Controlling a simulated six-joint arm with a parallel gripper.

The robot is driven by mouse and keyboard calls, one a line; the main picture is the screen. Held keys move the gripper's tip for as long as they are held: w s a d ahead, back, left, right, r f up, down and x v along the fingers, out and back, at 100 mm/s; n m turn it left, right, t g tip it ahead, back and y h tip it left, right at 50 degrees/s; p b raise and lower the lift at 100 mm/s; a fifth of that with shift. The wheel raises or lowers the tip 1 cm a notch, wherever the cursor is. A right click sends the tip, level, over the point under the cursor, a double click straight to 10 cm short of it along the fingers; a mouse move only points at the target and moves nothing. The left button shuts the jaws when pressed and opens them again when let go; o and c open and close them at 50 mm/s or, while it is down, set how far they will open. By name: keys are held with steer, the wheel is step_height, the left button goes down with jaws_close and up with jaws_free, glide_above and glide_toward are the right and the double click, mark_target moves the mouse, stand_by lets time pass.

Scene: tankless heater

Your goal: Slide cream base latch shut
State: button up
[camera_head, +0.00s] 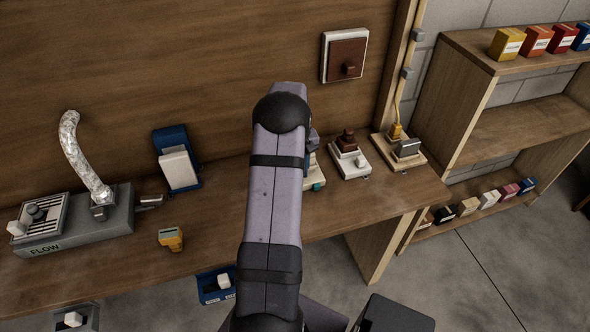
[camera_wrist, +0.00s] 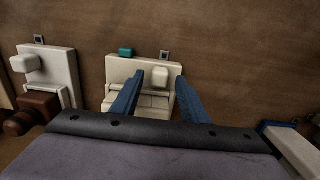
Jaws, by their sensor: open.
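The cream base (camera_wrist: 116,72) sits on the bench; in the head view only its right side (camera_head: 314,178) shows past my arm. A small pale block (camera_wrist: 160,76), which looks like its latch, stands on the base. A teal piece (camera_wrist: 126,52) is at the base's edge. My gripper (camera_wrist: 159,84) is open, with its two blue fingers over the base. The block shows between the fingertips, with a gap on each side; I cannot tell whether either finger touches it. In the head view my arm hides most of the gripper and base.
A white base with a brown block (camera_head: 349,160) stands close beside the cream base. Beyond it is a wooden base with a grey block (camera_head: 407,148). A blue unit with a white flap (camera_head: 178,168) is left of my arm. The bench front is mostly clear.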

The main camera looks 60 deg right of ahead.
steer(key=shift+f, duration=0.1)
jaws_close()
steer(key=shift+s+d, duration=1.25)
steer(key=shift+d, duration=0.05)
jaws_free()
step_height(320, 180, up, 7)
steer(key=b, duration=0.2)
steer(key=shift+r+b, duration=0.2)
steer(key=shift+b, duration=0.15)
